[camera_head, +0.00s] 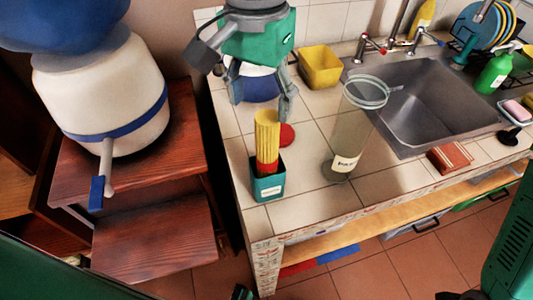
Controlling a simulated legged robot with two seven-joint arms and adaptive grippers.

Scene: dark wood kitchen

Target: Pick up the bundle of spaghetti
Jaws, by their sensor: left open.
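The bundle of spaghetti (266,130) is yellow and stands upright in a small teal box (268,187) with a red band showing above its rim. The box is near the front left corner of the tiled counter. My left gripper (262,106) is open, with its fingers pointing down, at the top end of the bundle. One finger shows left of the bundle and one right; contact cannot be told. A tall clear jar (347,135) with a pasta label stands upright to the right. My right gripper is not in view.
A yellow container (320,66) is behind the jar. A steel sink (425,105) is at the right, with a brown-red block (449,158) in front of it. A red round thing (287,134) is beside the bundle. Bare tiles lie between box and jar.

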